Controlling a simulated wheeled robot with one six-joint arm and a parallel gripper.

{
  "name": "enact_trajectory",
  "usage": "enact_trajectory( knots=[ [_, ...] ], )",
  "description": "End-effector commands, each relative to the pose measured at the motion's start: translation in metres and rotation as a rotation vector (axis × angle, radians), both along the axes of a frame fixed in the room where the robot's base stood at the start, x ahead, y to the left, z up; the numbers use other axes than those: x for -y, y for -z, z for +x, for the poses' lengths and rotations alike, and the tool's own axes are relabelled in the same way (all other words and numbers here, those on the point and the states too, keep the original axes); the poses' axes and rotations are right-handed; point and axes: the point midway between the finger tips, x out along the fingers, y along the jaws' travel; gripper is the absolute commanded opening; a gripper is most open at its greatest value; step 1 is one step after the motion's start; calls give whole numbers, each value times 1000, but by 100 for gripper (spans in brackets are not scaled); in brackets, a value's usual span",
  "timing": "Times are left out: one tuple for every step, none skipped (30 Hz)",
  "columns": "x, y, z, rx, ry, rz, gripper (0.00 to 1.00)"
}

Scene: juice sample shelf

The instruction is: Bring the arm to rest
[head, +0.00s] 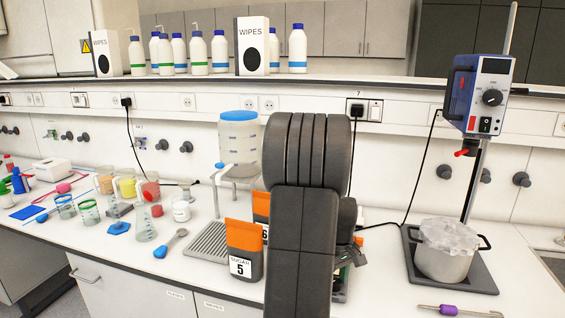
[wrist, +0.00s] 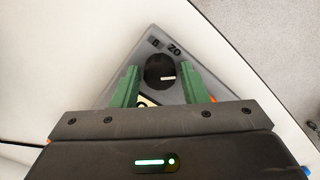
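My arm stands upright in the middle of the head view and hides much of the bench behind it. Part of my gripper (head: 350,257) shows low to the right of the arm, over the bench. In the wrist view my gripper (wrist: 161,80) has its two green fingers wide apart. Beyond the fingertips is a grey, angular thing (wrist: 185,58) with a dark round patch and small lettering. I cannot tell what it is. Nothing is visibly pinched between the fingers.
A grey-and-orange sugar bag (head: 244,250) marked 5 stands left of my arm; another bag (head: 261,207) is partly hidden. A dispenser (head: 239,142) stands behind. A purple-handled tool (head: 449,310) lies at front right.

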Motion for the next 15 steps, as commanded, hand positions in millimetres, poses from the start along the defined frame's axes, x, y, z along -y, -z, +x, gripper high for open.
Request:
enact_trajectory(
  knots=[
    [0, 0, 0, 0, -36, 0, 40],
    [0, 0, 0, 0, -60, 0, 40],
    [0, 0, 0, 0, -93, 0, 40],
    [0, 0, 0, 0, -116, 0, 40],
    [0, 0, 0, 0, -140, 0, 40],
    [0, 0, 0, -1, -173, 0, 40],
    [0, 0, 0, 0, -197, 0, 40],
    [0, 0, 0, 0, -222, 0, 40],
    [0, 0, 0, 0, -253, 0, 40],
    [0, 0, 0, 0, -277, 0, 40],
    [0, 0, 0, 0, -299, 0, 40],
    [0, 0, 0, 0, -328, 0, 40],
    [0, 0, 0, 0, -349, 0, 40],
    [0, 0, 0, 0, -368, 0, 40],
    [0, 0, 0, 0, -392, 0, 40]
  ],
)
